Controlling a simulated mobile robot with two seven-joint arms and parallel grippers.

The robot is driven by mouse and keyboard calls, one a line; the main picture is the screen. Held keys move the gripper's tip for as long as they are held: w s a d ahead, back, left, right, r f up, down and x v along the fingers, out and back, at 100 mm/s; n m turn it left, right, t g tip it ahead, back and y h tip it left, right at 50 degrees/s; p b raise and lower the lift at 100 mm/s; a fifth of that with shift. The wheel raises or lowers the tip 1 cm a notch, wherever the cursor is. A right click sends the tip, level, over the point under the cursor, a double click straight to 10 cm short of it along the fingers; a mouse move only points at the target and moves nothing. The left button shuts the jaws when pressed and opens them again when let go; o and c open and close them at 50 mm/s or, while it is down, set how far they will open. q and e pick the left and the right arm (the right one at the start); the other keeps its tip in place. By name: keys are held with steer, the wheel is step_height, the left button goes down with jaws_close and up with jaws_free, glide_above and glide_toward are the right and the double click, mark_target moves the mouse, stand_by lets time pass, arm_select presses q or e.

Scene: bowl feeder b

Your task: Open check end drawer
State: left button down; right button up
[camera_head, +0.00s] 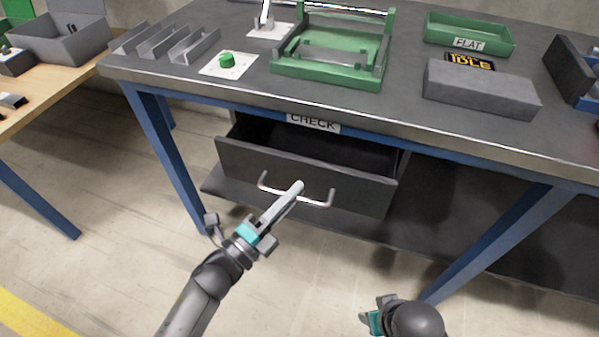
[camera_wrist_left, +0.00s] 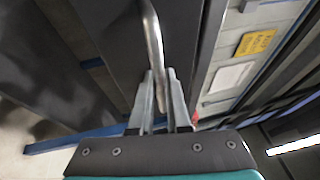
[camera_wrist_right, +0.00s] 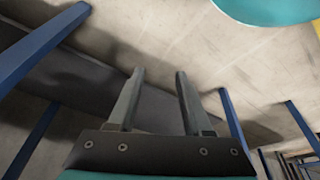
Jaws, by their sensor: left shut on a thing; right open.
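The check drawer (camera_head: 345,188) is dark grey and hangs under the bench top below a label reading CHECK (camera_head: 313,123). It stands partly pulled out, and its dark inside shows behind the front panel. My left gripper (camera_head: 297,187) is shut on the drawer's metal bar handle (camera_head: 318,203). In the left wrist view the handle (camera_wrist_left: 153,45) runs between the two fingers (camera_wrist_left: 160,95). My right gripper (camera_head: 368,318) is low in front of the bench, away from the drawer. In the right wrist view its fingers (camera_wrist_right: 160,90) are apart with nothing between them.
The bench top (camera_head: 370,107) holds a green fixture (camera_head: 330,84), a green button (camera_head: 227,60), a grey block (camera_head: 480,88) and a green FLAT tray (camera_head: 470,30). Blue legs (camera_head: 165,150) stand either side of the drawer. A lower shelf (camera_head: 420,230) lies beneath. The floor in front is clear.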

arm_select(q)
steer(key=s+a+p, duration=0.2)
steer(key=s+a, duration=0.1)
steer(key=s, duration=0.7)
steer(key=shift+a, duration=0.2)
arm_select(e)
steer(key=shift+g, duration=0.4)
steer(key=f, duration=0.1)
steer(key=s+f, duration=0.1)
steer(key=f, duration=0.1)
steer(key=s+f, duration=0.1)
steer(key=shift+s+d+f, duration=0.2)
steer(key=shift+s+f, duration=0.05)
steer(key=shift+f, duration=0.15)
arm_select(q)
steer(key=shift+s, duration=0.1)
steer(key=c, duration=0.9)
jaws_free()
steer(key=p+v, duration=0.1)
steer(key=v, duration=1.4)
steer(key=shift+s, duration=0.15)
arm_select(e)
steer(key=shift+s+d+f, duration=0.2)
steer(key=shift+s+f, duration=0.05)
steer(key=shift+f, duration=0.35)
steer(key=shift+s+d+f, duration=0.15)
steer(key=shift+s+f, duration=0.1)
steer(key=shift+f, duration=0.3)
